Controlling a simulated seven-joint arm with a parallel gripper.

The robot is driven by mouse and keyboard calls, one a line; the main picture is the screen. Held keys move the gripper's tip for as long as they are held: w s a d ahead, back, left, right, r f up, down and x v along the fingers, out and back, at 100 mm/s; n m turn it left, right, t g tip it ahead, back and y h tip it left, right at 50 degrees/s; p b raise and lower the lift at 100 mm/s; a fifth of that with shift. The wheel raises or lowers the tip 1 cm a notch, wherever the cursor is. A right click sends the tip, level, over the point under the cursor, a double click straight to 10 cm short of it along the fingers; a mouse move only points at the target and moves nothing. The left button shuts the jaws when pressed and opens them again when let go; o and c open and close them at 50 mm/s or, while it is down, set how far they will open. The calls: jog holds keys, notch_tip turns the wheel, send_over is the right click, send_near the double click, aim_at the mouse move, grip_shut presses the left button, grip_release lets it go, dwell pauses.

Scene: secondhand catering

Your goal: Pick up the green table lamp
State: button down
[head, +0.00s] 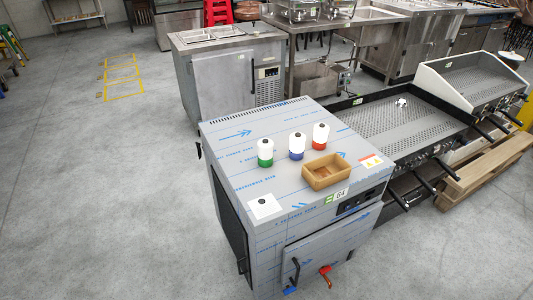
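The green table lamp (265,153) stands upright on top of a steel catering cabinet (235,150). It has a green base, a white upper part and a dark tip. It is the leftmost of three similar lamps. The blue lamp (297,146) stands to its right, and the red lamp (320,136) is farther right; there are gaps between them. Nothing covers the green lamp. My gripper is not in view.
A white square with a dark round piece (263,203) lies at the front left. A black-edged griddle (400,125) adjoins at right. The floor at left is clear.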

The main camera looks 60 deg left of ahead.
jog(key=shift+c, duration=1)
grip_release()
